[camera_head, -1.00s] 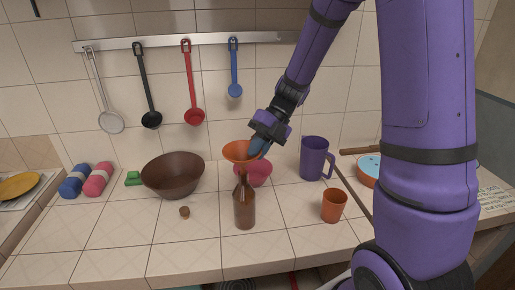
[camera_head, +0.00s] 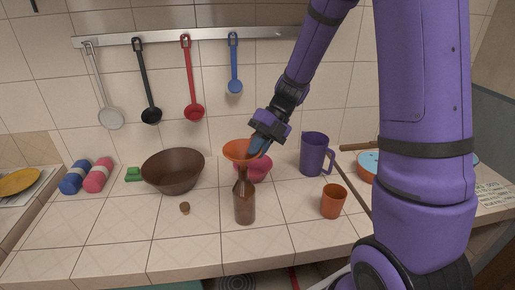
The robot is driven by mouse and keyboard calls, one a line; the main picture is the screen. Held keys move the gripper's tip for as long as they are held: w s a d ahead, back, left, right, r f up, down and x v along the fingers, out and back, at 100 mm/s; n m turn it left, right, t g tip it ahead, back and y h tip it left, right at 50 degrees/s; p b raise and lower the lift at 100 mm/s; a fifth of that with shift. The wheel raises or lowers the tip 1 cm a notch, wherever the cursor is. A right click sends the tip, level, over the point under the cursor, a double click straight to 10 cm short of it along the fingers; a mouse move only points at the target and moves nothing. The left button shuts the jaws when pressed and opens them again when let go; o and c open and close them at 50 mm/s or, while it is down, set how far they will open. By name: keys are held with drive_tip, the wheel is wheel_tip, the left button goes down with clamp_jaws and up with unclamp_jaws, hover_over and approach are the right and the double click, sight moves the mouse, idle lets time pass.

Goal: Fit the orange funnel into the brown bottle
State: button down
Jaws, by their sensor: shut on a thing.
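The brown bottle (camera_head: 245,206) stands upright on the tiled counter, near the middle of the view. The orange funnel (camera_head: 237,152) is at the bottle's mouth, its wide cone up and slightly tilted. Its narrow lower end meets the top of the bottle's neck; I cannot tell how far inside the neck it sits. My gripper (camera_head: 258,147) comes from the upper right and is shut on the right side of the funnel's rim. The fingertips partly hide that side of the funnel.
A pink bowl (camera_head: 259,169) is close behind the bottle. A brown bowl (camera_head: 173,172) and a small cork (camera_head: 185,208) lie to the left. A purple jug (camera_head: 314,154) and an orange cup (camera_head: 333,201) stand to the right. The counter's front left is clear.

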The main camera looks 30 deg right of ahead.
drive_tip(key=shift+f, duration=0.5)
idle(0.4)
drive_tip(key=c, duration=1.2)
unclamp_jaws()
drive_tip(key=shift+o, duration=0.2)
drive_tip(key=shift+r, duration=0.1)
drive_tip(key=v, duration=1)
drive_tip(key=shift+d+r, duration=0.25)
